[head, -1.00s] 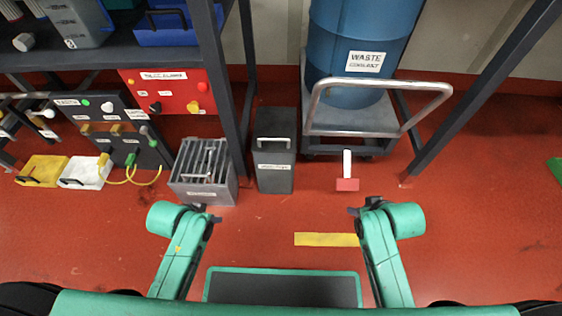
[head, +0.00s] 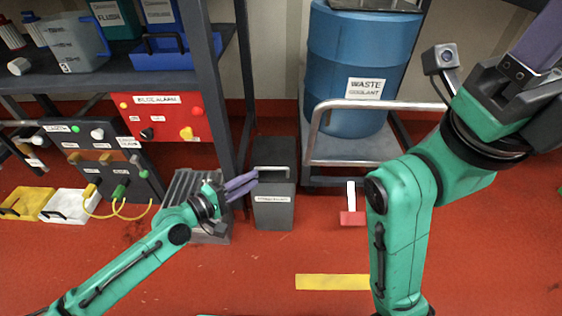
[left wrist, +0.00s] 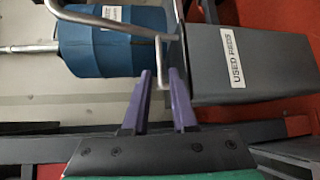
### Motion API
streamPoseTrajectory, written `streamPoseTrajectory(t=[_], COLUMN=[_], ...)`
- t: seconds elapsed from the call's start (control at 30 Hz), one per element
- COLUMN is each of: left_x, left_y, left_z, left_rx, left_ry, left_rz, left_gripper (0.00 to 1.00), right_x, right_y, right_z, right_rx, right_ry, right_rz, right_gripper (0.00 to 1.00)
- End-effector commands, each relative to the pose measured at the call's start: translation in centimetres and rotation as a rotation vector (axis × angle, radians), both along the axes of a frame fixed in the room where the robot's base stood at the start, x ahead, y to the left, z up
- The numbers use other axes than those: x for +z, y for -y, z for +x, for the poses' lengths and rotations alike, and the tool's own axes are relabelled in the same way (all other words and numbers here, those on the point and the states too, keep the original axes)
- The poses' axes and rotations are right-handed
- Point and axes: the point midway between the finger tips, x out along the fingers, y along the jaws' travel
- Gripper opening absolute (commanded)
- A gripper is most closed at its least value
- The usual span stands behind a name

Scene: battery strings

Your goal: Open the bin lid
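The dark grey bin (head: 274,205) stands upright on the floor with its lid (head: 274,152) down and a pale bar handle (head: 273,170) on it. My left gripper (head: 250,182) reaches the handle's left end from the left. In the left wrist view, the bin (left wrist: 245,55) is labelled "USED PADS". There the two purple fingers of my left gripper (left wrist: 161,88) are apart, with the handle bar (left wrist: 159,60) showing between them; I cannot tell whether they touch it. My right gripper (head: 545,40) is raised at the top right, partly cut off by the frame edge.
A grey slotted crate (head: 190,190) stands left of the bin, under my left forearm. A trolley (head: 345,150) with a blue waste coolant drum (head: 358,65) stands to the right. A shelf post (head: 215,90) rises close behind.

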Motion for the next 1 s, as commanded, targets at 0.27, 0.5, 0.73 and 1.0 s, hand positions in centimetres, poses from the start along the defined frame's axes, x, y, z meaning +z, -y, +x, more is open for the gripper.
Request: streamPoseTrajectory(t=[0.27,0.5,0.73,1.0], left_x=[-1.2,-1.7,-1.6,-1.6], left_y=[5.4,8.1,8.3,8.3], left_z=[5.2,7.9,8.1,8.0], left_rx=[-0.001,-0.002,-0.003,-0.002], left_ry=[0.004,0.001,0.002,0.002], left_rz=[-0.003,0.001,0.003,0.003], left_gripper=[0.26,0.26,0.26,0.00], right_x=[-0.2,0.4,0.6,0.6], right_y=[0.1,0.4,0.5,0.5], right_z=[-0.3,-1.2,-1.3,-1.3], right_rx=[-0.006,-0.019,-0.020,-0.020], right_ry=[0.014,0.044,0.046,0.046], right_rz=[0.000,0.000,-0.001,-0.001], right_gripper=[0.50,0.50,0.50,0.50])
